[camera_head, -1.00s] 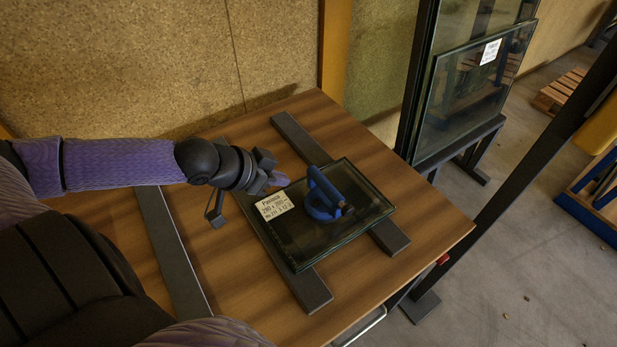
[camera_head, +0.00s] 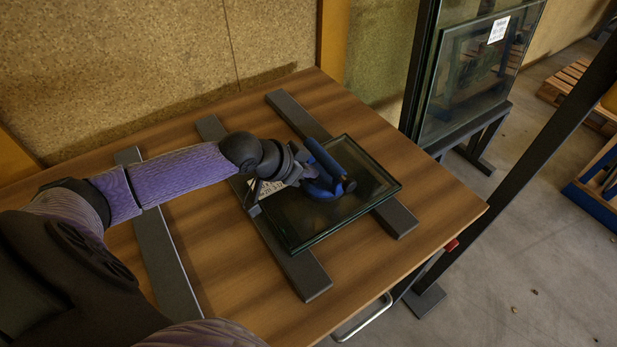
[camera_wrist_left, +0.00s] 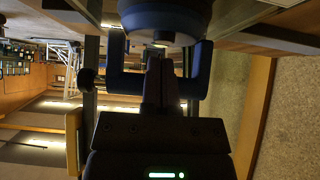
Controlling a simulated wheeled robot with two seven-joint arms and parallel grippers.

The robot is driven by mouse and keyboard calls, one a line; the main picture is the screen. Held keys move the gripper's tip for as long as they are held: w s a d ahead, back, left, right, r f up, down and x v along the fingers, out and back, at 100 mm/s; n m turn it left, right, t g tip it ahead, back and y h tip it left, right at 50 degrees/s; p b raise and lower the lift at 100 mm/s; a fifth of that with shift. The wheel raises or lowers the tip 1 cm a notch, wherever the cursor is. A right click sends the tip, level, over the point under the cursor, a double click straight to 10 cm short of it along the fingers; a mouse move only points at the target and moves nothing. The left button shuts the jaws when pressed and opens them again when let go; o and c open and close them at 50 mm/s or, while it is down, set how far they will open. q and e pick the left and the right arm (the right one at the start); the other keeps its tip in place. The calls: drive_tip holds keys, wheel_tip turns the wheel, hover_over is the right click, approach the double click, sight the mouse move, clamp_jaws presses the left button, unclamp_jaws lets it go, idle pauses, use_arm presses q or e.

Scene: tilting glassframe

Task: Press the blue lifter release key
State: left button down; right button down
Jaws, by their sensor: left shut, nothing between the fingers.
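The blue suction lifter (camera_head: 326,189) sits on a small glass pane (camera_head: 298,232) with a dark frame, lying on the table. My left gripper (camera_head: 304,174) is shut and empty, right at the lifter's left side. In the left wrist view the shut fingers (camera_wrist_left: 160,62) point at the lifter's round blue body (camera_wrist_left: 165,14), between the two blue side arms of its handle. I cannot clearly make out the release key, or whether the fingertips touch it. The pane's white label is partly hidden by the gripper.
The pane rests on dark bars (camera_head: 300,272) across the wooden table (camera_head: 235,290). A rack with upright glass (camera_head: 470,85) stands beyond the table's right edge. A dark slanted post (camera_head: 540,150) stands to the right. The table's front area is clear.

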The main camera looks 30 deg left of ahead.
sight(320, 163)
use_arm(q)
drive_tip(key=shift+f, duration=0.45)
use_arm(e)
drive_tip(key=shift+s+d+f, duration=0.2)
drive_tip(key=shift+s+d, duration=0.1)
drive_tip(key=shift+d, duration=0.15)
